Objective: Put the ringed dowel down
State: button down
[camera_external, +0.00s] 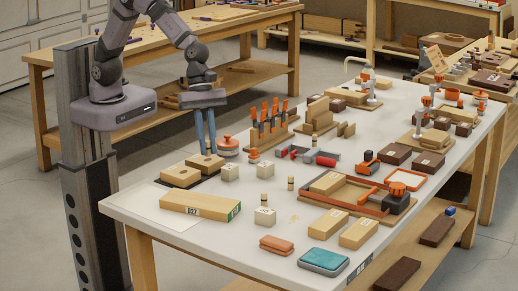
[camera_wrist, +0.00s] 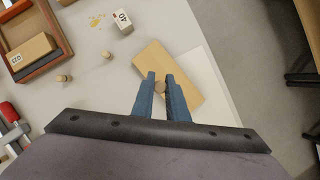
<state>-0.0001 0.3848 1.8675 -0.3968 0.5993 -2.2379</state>
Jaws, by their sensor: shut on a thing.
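My gripper (camera_external: 207,150) hangs at the far left edge of the bench, fingers pointing down. In the wrist view, my gripper (camera_wrist: 160,80) is shut on a dowel (camera_wrist: 160,87), whose round pale end shows between the blue fingers. Any ring on it is hidden there, and the external view does not show it clearly. Two other small dowels stand upright on the bench, one near the white blocks (camera_external: 262,198) and one by the tray (camera_external: 290,183). In the wrist view they are the left dowel (camera_wrist: 64,78) and the right dowel (camera_wrist: 106,54).
A long wooden block (camera_external: 200,205) lies on the bench; it also shows beyond my fingers in the wrist view (camera_wrist: 168,70). Bare bench top (camera_external: 220,245) shows in front.

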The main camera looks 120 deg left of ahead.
notch_tip(320, 180, down, 2)
jog(key=s, duration=0.3)
jog(key=b, duration=0.3)
send_near(206, 197)
jog(key=shift+x, duration=2.65)
jog(key=shift+s+f, duration=0.15)
jog(key=c, duration=2.2)
grip_release()
jog(key=shift+f, duration=0.1)
jog(key=o, duration=0.5)
jog(key=shift+c, duration=0.2)
